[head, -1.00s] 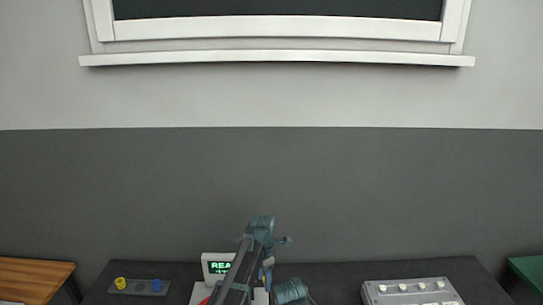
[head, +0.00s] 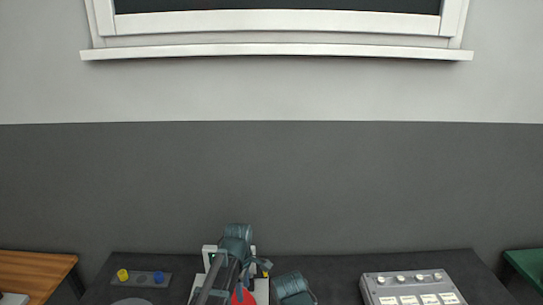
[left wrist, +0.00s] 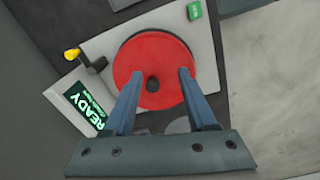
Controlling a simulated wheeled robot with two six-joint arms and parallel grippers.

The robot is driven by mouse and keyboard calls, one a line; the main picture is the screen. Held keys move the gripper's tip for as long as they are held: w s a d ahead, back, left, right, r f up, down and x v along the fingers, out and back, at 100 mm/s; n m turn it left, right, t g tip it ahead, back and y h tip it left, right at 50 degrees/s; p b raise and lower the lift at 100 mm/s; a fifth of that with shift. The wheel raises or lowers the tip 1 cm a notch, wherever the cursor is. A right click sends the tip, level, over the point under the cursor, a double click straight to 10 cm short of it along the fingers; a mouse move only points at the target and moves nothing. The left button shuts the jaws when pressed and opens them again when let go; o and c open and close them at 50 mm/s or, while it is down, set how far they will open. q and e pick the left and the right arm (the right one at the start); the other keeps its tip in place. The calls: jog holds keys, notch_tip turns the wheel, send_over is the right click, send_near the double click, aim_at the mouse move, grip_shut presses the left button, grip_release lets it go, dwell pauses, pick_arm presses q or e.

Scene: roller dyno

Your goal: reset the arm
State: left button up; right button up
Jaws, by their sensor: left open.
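In the left wrist view my left gripper (left wrist: 158,76) is open, with its two blue fingers above a red disc (left wrist: 150,52) and nothing between them. The disc has a dark hub and sits on a pale machine plate (left wrist: 205,75). A green button (left wrist: 194,10), a yellow-tipped lever (left wrist: 72,54) and a lit display reading READY (left wrist: 85,108) are around it. Whether the fingers touch the disc is unclear. In the head view my arm hides most of the machine; part of the red disc (head: 243,297) shows. My right gripper cannot be made out.
The dark table (head: 335,270) carries a panel with yellow and blue knobs (head: 140,278) at left and a grey box with knobs and labelled keys (head: 412,288) at right. A wooden table (head: 35,270) and a green surface (head: 525,262) flank it. A wall stands behind.

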pick_arm(q)
jog(key=s+a+m, duration=0.8)
jog(key=s+m, duration=0.4)
jog(key=m, duration=0.2)
jog(key=s+d+f+m+b, duration=0.2)
jog(key=d+f+b, duration=0.3)
jog(key=f+b, duration=0.3)
jog(key=s+d+f+m+y+b, duration=0.1)
jog(key=s+d+f+b, duration=0.3)
jog(key=f+b, duration=0.5)
jog(key=shift+d+f+m+b, duration=0.25)
jog(key=shift+d+m+b, duration=0.05)
jog(key=shift+d+m, duration=0.6)
